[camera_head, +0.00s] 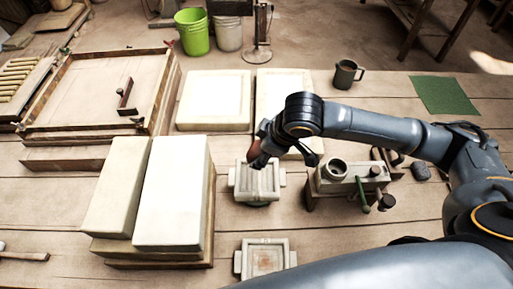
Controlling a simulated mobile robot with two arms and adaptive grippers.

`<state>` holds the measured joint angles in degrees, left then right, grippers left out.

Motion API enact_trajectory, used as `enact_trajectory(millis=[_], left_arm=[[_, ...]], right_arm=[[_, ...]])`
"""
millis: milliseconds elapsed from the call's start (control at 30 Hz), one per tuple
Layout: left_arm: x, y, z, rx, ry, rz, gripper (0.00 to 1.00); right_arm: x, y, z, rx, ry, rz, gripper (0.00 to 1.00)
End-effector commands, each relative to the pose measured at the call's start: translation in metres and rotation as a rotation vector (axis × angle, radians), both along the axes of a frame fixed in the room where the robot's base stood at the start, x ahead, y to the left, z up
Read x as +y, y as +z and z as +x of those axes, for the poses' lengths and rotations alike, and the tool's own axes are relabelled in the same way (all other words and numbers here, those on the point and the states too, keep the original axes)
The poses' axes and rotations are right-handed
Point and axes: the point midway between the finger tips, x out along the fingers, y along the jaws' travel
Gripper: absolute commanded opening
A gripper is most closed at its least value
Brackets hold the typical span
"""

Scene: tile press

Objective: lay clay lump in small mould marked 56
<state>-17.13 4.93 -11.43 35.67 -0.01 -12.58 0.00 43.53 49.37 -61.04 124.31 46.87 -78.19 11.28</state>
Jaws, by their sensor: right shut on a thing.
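My right gripper (261,157) is over the far edge of a small pale mould (257,184) with side handles. It is shut on a reddish-brown piece (256,147) that looks like the clay lump, mostly hidden by the gripper. The piece appears above the mould; I cannot tell whether it touches it. A second small mould (265,258) with side handles lies nearer me, with a brownish floor. I cannot read a number on either mould. My left gripper is not in view.
Tall pale blocks (171,190) stand left of the moulds. A grey stand (349,181) with a round cup and green-handled tool is to the right. A dark mug (346,74), green mat (442,95) and wooden-framed tray (95,92) lie farther back. The right front table is partly hidden by my arm.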

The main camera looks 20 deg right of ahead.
Motion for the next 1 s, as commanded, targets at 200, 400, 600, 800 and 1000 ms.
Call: enact_trajectory(millis=[200, 400, 600, 800, 1000], left_arm=[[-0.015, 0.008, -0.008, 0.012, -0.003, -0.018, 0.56], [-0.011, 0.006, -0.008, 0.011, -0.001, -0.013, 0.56], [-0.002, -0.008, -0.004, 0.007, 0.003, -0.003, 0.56], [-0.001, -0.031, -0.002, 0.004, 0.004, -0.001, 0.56], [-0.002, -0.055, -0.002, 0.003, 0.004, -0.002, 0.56]], right_arm=[[0.006, -0.012, -0.001, -0.001, 0.231, 0.001, 0.23], [0.008, -0.018, -0.002, -0.003, 0.29, 0.0, 0.23], [0.007, -0.03, -0.002, -0.003, 0.289, -0.002, 0.23], [0.007, -0.05, -0.002, -0.002, 0.289, -0.002, 0.23], [0.007, -0.07, -0.002, -0.002, 0.288, -0.002, 0.23]])
